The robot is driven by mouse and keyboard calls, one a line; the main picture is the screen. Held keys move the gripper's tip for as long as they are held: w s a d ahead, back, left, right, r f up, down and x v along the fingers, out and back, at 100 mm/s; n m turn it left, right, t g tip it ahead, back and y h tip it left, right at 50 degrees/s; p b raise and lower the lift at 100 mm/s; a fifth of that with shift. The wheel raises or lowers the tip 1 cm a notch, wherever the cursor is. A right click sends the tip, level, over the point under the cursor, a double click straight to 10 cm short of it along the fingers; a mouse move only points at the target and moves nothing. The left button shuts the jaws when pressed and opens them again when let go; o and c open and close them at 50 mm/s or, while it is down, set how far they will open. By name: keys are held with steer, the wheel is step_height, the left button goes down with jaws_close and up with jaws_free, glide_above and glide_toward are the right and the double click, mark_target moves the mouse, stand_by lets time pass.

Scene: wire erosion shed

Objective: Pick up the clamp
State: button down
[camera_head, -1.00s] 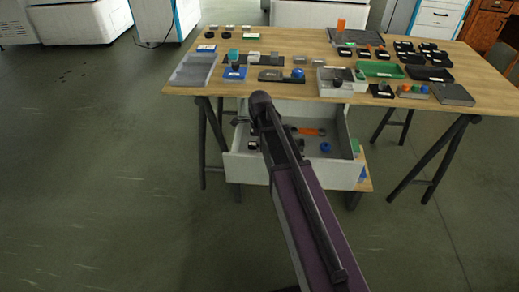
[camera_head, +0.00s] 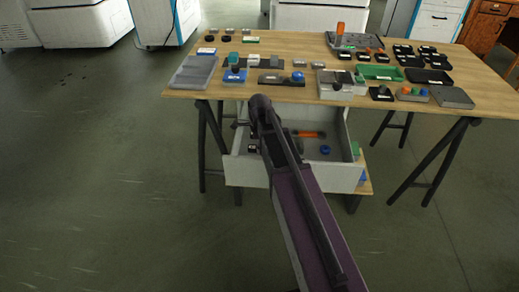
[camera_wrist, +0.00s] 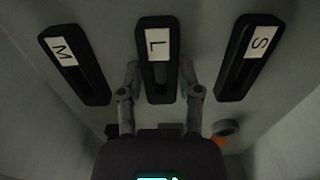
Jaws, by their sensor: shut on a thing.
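Three black slotted clamps lie side by side in the wrist view, labelled M (camera_wrist: 75,65), L (camera_wrist: 158,60) and S (camera_wrist: 250,58). My gripper (camera_wrist: 160,78) has one finger on each side of the middle clamp, L, and is shut on it. The fingers are about at its lower half. I cannot tell whether it is clear of the surface beneath. In the head view my arm reaches down over an open grey drawer (camera_head: 293,175) under the table, and hides my gripper and most of the clamps.
The drawer also holds an orange-handled thing (camera_head: 310,134) and a blue round part (camera_head: 325,150). Its walls stand close around my arm. The wooden table (camera_head: 215,62) above carries several trays and small parts. The floor at the left is free.

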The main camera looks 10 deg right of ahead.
steer(key=shift+r, duration=0.2)
step_height(320, 180, up, 10)
steer(key=p, duration=1)
steer(key=shift+f, duration=0.2)
steer(key=shift+r, duration=0.15)
stand_by(0.5)
step_height(320, 180, up, 37)
steer(key=p, duration=3.7)
steer(key=shift+f, duration=0.2)
steer(key=shift+s, duration=0.1)
